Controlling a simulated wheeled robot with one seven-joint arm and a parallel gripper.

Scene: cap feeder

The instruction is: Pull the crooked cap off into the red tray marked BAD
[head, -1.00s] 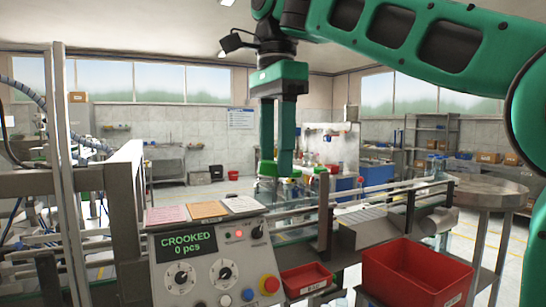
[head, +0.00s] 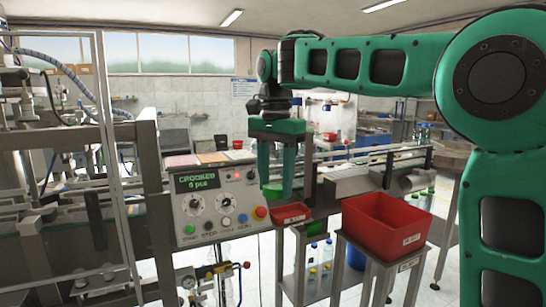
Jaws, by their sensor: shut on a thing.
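A control panel (head: 212,203) reading CROOKED stands left of my gripper. A larger red bin (head: 386,222) with a label sits on a stand to the right. The conveyor (head: 375,160) runs behind. Bottles (head: 320,262) stand on a low shelf below.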

